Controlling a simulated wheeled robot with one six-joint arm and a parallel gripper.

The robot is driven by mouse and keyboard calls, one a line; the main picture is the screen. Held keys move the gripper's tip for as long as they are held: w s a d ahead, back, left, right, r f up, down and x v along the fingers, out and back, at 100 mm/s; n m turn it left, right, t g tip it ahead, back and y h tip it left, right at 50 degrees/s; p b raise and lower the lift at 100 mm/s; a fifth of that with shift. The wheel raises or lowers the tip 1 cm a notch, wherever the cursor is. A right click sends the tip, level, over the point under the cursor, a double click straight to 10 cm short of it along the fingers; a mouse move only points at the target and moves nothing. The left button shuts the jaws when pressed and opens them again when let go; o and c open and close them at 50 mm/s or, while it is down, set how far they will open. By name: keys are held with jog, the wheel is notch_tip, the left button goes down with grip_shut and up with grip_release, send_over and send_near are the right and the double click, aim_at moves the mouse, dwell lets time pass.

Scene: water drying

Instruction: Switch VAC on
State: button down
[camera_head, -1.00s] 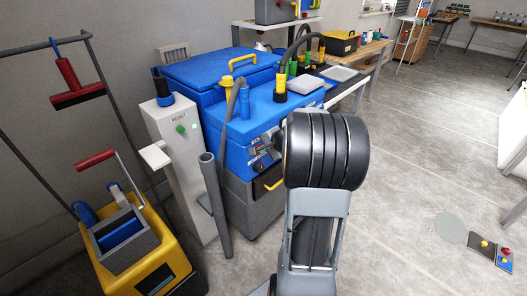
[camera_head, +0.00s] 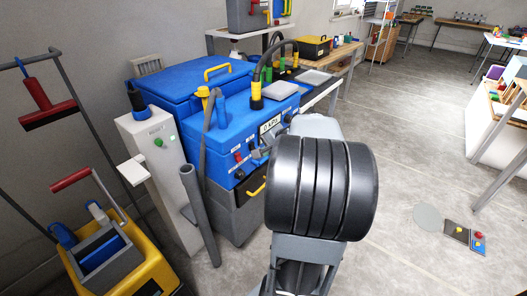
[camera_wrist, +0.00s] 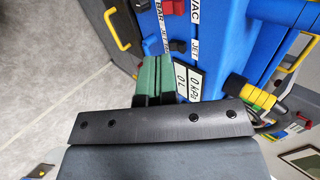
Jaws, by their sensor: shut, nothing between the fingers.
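The blue machine (camera_head: 225,120) has a front control panel. In the wrist view, a VAC label (camera_wrist: 195,14) is near the top edge beside a red switch (camera_wrist: 174,7); whether that switch is on cannot be told. A JET label (camera_wrist: 194,48) and a white display (camera_wrist: 184,85) reading kPa and L sit lower on the panel. My gripper (camera_wrist: 152,72) is shut and empty, with its green fingers in front of the panel, left of the display in that view. Contact is not clear. In the head view my arm hides most of the gripper.
A grey post with a green RESET button (camera_head: 158,142) stands left of the machine. A yellow mop bucket (camera_head: 140,262) is at lower left. Hoses (camera_head: 256,88) rise from the machine top. The floor (camera_head: 400,150) to the right is largely clear.

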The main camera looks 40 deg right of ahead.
jog(key=shift+s+d+f+t, duration=0.2)
jog(key=shift+s+f+t, duration=0.1)
jog(key=shift+s+f, duration=0.2)
jog(key=shift+s+d+f+t, duration=0.15)
jog(key=shift+s+f+t, duration=0.2)
jog(key=shift+f, duration=0.25)
jog(key=shift+f, duration=0.1)
jog(key=b, duration=0.2)
send_near(240, 161)
notch_tip(240, 161, down, 3)
jog(key=w, duration=0.1)
jog(key=shift+w+a+f, duration=0.15)
jog(key=shift+w+f, duration=0.1)
jog(key=shift+w, duration=0.5)
jog(key=shift+w+a+f, duration=0.1)
jog(key=shift+w+f, duration=0.15)
jog(key=shift+w, duration=0.5)
jog(key=shift+w+a+f, duration=0.15)
jog(key=shift+w+f, duration=0.15)
jog(key=shift+w, duration=0.45)
jog(key=shift+f, duration=0.1)
